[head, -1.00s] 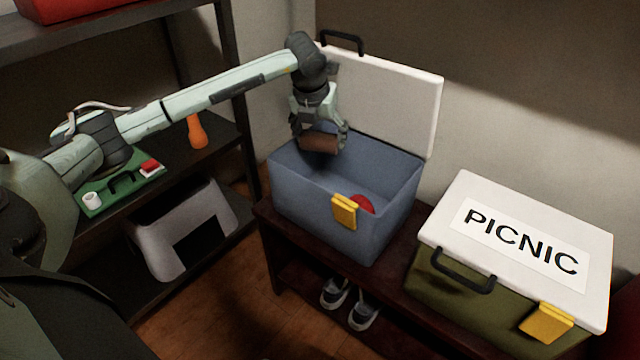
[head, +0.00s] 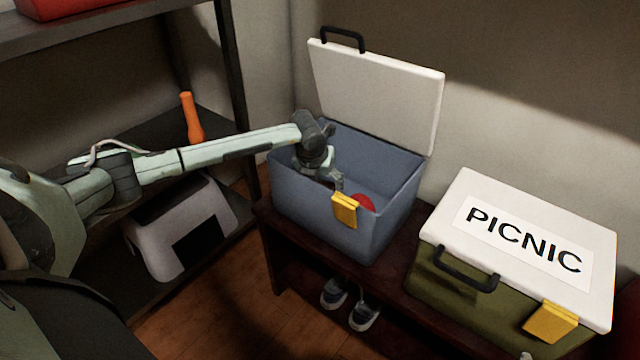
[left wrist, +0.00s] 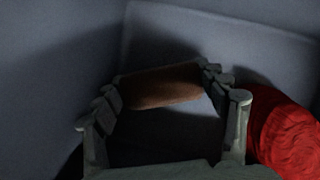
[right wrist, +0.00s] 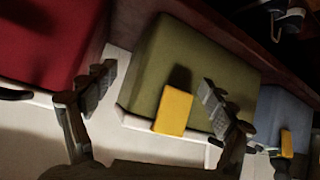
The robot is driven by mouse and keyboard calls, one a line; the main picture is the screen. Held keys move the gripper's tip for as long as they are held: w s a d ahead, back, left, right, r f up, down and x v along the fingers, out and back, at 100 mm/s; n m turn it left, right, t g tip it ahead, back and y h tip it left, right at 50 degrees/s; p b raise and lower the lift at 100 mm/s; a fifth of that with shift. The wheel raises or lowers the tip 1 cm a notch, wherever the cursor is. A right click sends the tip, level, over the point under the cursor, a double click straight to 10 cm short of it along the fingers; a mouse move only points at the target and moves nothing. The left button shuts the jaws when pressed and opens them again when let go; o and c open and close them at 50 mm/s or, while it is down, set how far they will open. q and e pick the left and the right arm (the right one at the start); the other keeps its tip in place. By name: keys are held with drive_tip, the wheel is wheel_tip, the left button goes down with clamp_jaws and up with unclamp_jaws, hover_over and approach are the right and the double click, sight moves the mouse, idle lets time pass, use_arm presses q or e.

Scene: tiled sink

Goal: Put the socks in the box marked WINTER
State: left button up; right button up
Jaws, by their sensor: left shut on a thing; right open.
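The open blue box (head: 340,215) stands on a dark bench with its white lid raised. No WINTER marking shows on the parts in view. My left gripper (head: 330,180) reaches down inside it. In the left wrist view the gripper is shut on a brown roll (left wrist: 160,85), which looks like rolled socks, held low between its fingers. It is unclear whether the roll touches the floor of the box. A red wrinkled bundle (left wrist: 290,135) lies in the box, right of the gripper; it also shows in the head view (head: 364,203). My right gripper (right wrist: 158,82) is open and empty.
A closed olive box (head: 440,290) with a white lid marked PICNIC stands right of the blue box. A red box (right wrist: 50,45) shows in the right wrist view. Shoes (head: 350,303) sit under the bench. A shelf at left holds an orange bottle-shaped thing (head: 191,120) and a grey-white bin (head: 185,225).

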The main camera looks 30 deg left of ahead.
use_arm(q)
drive_tip(key=o, duration=0.9)
drive_tip(key=shift+c, duration=0.2)
use_arm(e)
drive_tip(key=shift+w+a+r, duration=0.1)
drive_tip(key=shift+a+r, duration=0.05)
drive_tip(key=shift+a, duration=0.1)
use_arm(q)
drive_tip(key=shift+r, duration=0.3)
drive_tip(key=p+v, duration=0.1)
drive_tip(key=v, duration=1)
drive_tip(key=shift+s+r, duration=0.25)
use_arm(e)
drive_tip(key=s+d+f+g+h, duration=0.1)
drive_tip(key=s+d+f+g, duration=0.1)
drive_tip(key=s+d+f, duration=0.1)
drive_tip(key=shift+s+d+g, duration=0.3)
drive_tip(key=shift+s+d, duration=0.1)
drive_tip(key=shift+d, duration=0.05)
drive_tip(key=shift+f, duration=0.1)
